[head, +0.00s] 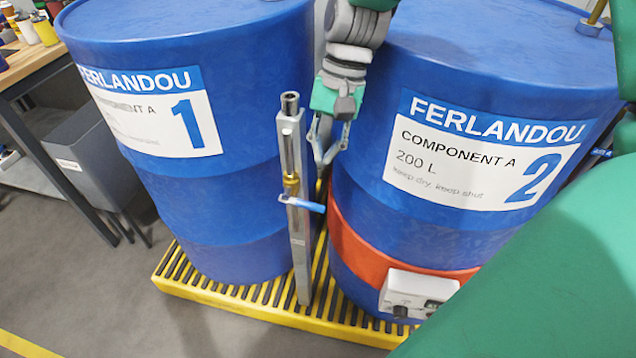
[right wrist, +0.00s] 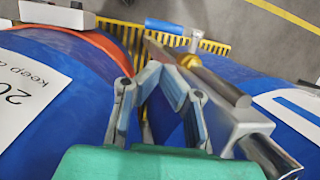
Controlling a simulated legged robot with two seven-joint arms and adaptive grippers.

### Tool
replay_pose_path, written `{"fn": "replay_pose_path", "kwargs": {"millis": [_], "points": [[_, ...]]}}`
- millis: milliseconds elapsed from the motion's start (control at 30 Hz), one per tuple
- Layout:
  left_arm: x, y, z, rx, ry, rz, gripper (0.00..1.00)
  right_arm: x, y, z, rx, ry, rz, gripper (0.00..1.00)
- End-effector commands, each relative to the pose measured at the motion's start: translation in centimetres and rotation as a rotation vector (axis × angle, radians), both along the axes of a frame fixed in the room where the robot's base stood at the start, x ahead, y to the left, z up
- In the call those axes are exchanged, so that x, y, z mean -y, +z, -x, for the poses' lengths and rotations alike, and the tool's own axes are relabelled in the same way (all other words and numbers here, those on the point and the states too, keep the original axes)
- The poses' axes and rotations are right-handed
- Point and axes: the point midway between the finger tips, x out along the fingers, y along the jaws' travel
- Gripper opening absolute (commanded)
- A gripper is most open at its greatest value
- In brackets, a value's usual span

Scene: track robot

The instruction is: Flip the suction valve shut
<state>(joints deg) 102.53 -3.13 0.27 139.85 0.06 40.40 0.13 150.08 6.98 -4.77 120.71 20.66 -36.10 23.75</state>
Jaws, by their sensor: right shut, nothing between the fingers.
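The suction valve is a small brass body (head: 291,184) with a blue lever handle (head: 304,205), on a pipe along a grey upright post (head: 300,255) between the two drums. The lever sticks out to the right, roughly crosswise to the pipe. In the right wrist view the blue lever (right wrist: 164,26) lies beyond the fingertips, with the brass part (right wrist: 189,61) to their right. My right gripper (head: 325,160) points down, shut and empty, right of the post and above the lever; its fingers (right wrist: 162,82) are apart from the lever. My left gripper is out of view.
Blue drum 1 (head: 225,235) and blue drum 2 (head: 400,225) stand close on either side on a yellow slatted pallet (head: 225,297). Drum 2 has an orange band (head: 352,248) with a white control box (head: 418,291). A workbench (head: 35,60) stands at left.

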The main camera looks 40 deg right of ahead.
Motion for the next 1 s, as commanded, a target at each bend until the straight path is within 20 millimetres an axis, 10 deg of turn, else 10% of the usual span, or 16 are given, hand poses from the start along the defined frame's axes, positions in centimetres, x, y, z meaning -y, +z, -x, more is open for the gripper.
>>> {"fn": "replay_pose_path", "kwargs": {"millis": [500, 1000], "points": [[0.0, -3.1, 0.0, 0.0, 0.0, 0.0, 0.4, -2.3, -8.3, 0.7, -0.002, 0.003, 0.001, 0.0], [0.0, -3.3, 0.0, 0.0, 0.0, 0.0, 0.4, -2.6, -9.1, 0.7, 0.0, 0.003, 0.002, 0.0]]}}
